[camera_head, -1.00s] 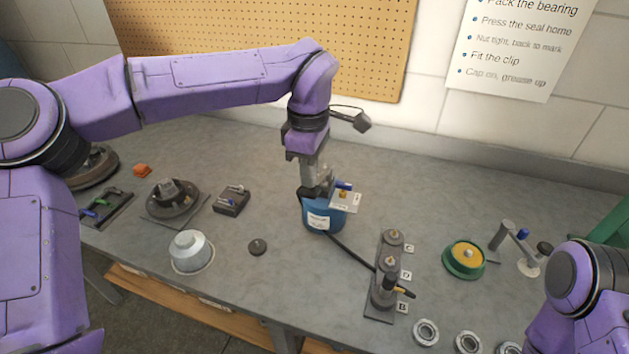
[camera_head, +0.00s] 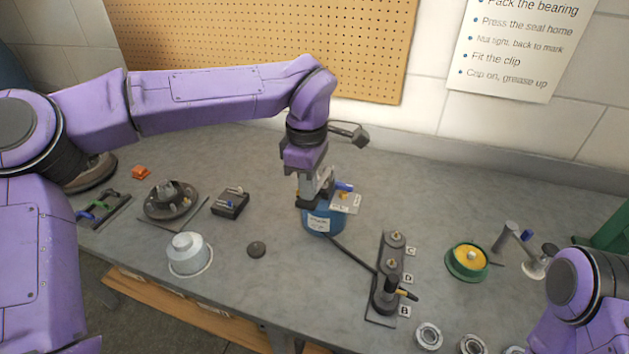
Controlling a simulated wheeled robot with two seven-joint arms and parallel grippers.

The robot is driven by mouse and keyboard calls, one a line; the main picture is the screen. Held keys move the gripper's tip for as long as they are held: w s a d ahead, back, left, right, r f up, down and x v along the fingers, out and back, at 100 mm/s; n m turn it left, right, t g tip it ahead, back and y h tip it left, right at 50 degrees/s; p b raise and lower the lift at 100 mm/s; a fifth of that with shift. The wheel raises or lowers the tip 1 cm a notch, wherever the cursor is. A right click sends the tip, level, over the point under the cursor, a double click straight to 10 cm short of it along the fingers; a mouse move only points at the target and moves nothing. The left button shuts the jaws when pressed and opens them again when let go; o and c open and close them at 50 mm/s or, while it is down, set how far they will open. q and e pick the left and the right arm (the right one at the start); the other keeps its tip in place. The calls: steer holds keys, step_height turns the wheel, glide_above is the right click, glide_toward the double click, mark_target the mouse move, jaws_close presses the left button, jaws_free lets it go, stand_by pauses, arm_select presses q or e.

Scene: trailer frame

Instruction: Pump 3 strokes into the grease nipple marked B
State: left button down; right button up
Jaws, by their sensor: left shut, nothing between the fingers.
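A blue grease pump (camera_head: 318,222) with a white label stands in the middle of the bench, with a blue-tipped handle (camera_head: 345,187) on top. My left gripper (camera_head: 309,202) is shut and empty, over the left side of the pump's top; I cannot tell whether it touches. A black hose (camera_head: 353,257) runs from the pump to the grey nipple block (camera_head: 378,318), which has posts marked C, D and B. The hose's coupler (camera_head: 391,283) is at the near post, beside the B tag (camera_head: 404,311). My right arm shows at the lower right, but its gripper is out of view.
A green tub of yellow grease (camera_head: 467,262) stands right of the block, with a grey tool on a stand (camera_head: 520,245) beyond it. Several bearing rings (camera_head: 429,335) lie at the front edge. A white cup (camera_head: 188,253) and a hub (camera_head: 170,201) are at left.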

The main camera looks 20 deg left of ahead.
mark_target(308, 206)
arm_select(q)
steer(key=shift+s+f+b, duration=0.2)
steer(key=shift+f+b, duration=0.4)
steer(key=shift+f, duration=0.6)
steer(key=shift+f+b, duration=0.45)
steer(key=shift+f, duration=0.85)
